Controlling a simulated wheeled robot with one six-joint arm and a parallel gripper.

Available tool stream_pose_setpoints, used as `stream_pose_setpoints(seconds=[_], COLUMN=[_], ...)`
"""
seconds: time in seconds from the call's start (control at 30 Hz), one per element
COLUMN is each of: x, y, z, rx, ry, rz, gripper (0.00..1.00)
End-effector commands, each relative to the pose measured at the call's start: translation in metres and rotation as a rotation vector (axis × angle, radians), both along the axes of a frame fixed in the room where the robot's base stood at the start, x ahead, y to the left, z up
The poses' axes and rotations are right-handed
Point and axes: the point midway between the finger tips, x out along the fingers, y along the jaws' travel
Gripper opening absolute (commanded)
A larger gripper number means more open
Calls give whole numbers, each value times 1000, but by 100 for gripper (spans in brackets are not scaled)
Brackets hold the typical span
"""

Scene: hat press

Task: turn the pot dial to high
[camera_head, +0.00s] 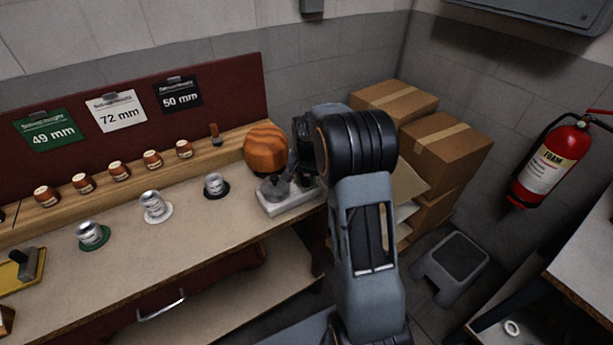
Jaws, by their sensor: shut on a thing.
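My gripper (307,178) is at the right end of this base, mostly hidden by my dark wrist and grey arm. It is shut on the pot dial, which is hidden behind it. The dial's setting cannot be read from this view.
Several metal cans sit along the bench (190,232), with small brown jars on the shelf behind. Cardboard boxes (440,150) and a grey stool (455,258) stand at right.

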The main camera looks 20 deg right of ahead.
Motion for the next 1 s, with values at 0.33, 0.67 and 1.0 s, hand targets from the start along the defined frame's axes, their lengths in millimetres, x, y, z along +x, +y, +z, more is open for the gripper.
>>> stream_pose_setpoints(seconds=[0.33, 0.67, 1.0], x=[1, 1, 1], y=[-1, -1, -1], z=[1, 1, 1], rx=[-2, -2, -2], ry=[-4, -4, -6], rz=[-318, -546, -658], gripper=[12, 12, 12])
